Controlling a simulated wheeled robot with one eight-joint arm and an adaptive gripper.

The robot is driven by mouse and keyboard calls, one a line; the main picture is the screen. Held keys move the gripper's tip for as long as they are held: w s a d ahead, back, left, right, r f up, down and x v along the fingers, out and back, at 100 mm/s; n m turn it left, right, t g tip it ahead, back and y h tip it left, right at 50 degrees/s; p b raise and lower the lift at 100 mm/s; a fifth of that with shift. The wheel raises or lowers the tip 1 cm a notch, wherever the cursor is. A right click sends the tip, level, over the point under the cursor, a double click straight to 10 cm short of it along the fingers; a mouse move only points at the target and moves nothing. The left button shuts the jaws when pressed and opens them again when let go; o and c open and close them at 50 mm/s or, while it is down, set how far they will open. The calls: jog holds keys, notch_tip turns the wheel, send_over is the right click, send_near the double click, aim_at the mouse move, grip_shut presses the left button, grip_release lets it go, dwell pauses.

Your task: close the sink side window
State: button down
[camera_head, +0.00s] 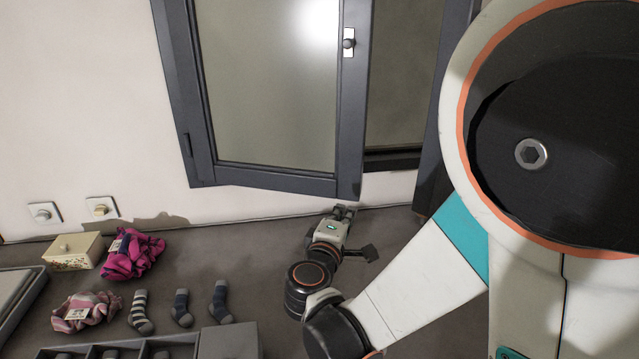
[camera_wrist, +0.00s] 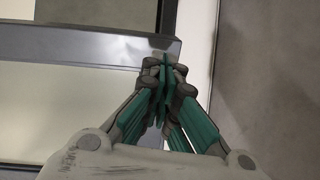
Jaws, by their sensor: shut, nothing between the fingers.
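The window sash (camera_head: 270,183) has a dark grey frame around a pale pane and a handle (camera_head: 348,42) at its upper right. It stands ajar in the head view, its right edge swung out from the wall, with a gap (camera_head: 395,110) between it and the fixed frame. My gripper (camera_head: 345,212) is shut and empty just below the sash's lower right corner. In the wrist view the shut fingertips (camera_wrist: 165,68) are at the sash frame (camera_wrist: 90,45), near its corner. I cannot tell whether they touch it.
On the dark counter (camera_head: 215,270) lie several socks (camera_head: 181,308), pink cloth (camera_head: 132,253) and paler striped cloth (camera_head: 86,311), beside a small box (camera_head: 75,251). A grey divided tray (camera_head: 128,347) is at the bottom. Two wall knobs (camera_head: 101,208) are left of the window.

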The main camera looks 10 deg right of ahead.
jog(key=n+t, duration=0.2)
send_near(339, 184)
jog(key=shift+y, duration=0.4)
jog(key=b+x, duration=0.1)
jog(key=x, duration=0.1)
jog(key=b+x, duration=0.1)
jog(key=x, duration=0.1)
jog(key=b+x, duration=0.1)
jog(key=x, duration=0.2)
jog(key=shift+s+d+r, duration=0.1)
jog(key=shift+r, duration=0.15)
jog(key=w+d+n+y, duration=0.1)
jog(key=w+d+y, duration=0.1)
jog(key=w, duration=0.7)
jog(key=w+d+n+y, duration=0.1)
jog(key=w+d, duration=0.2)
jog(key=w, duration=0.6)
jog(key=shift+r+t+y, duration=0.4)
jog(key=shift+d, duration=0.1)
